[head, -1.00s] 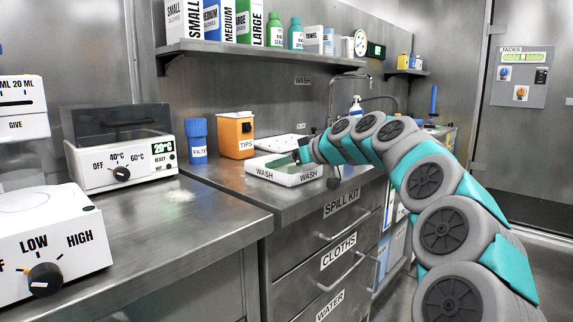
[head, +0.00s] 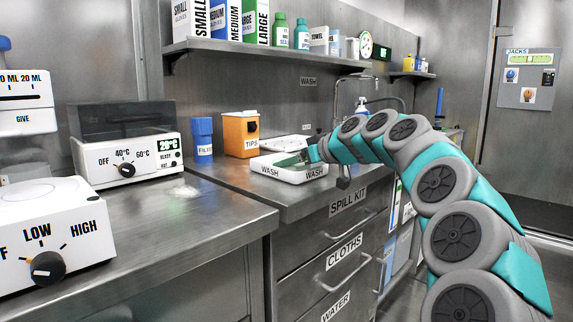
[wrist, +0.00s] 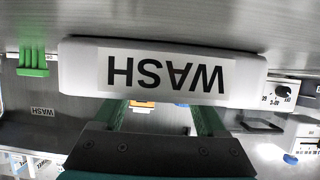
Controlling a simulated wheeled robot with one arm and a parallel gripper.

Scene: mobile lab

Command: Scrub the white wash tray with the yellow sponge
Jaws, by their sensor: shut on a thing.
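The white wash tray (head: 262,168) stands on the steel counter beside the drawers, with WASH labels on its sides. In the wrist view, which is upside down, its labelled wall (wrist: 80,68) fills the upper middle. My gripper (head: 304,158) reaches down into the tray from the right. Its green fingers (wrist: 160,122) are held apart in the wrist view, with their tips behind the tray wall. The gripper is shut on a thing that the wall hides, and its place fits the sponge. No yellow sponge surface shows in either view.
A blue filter cup (head: 203,137) and an orange tips box (head: 240,134) stand left of the tray. A heater (head: 125,155) and a dial device (head: 50,230) sit on the nearer counter. A shelf (head: 260,50) runs above.

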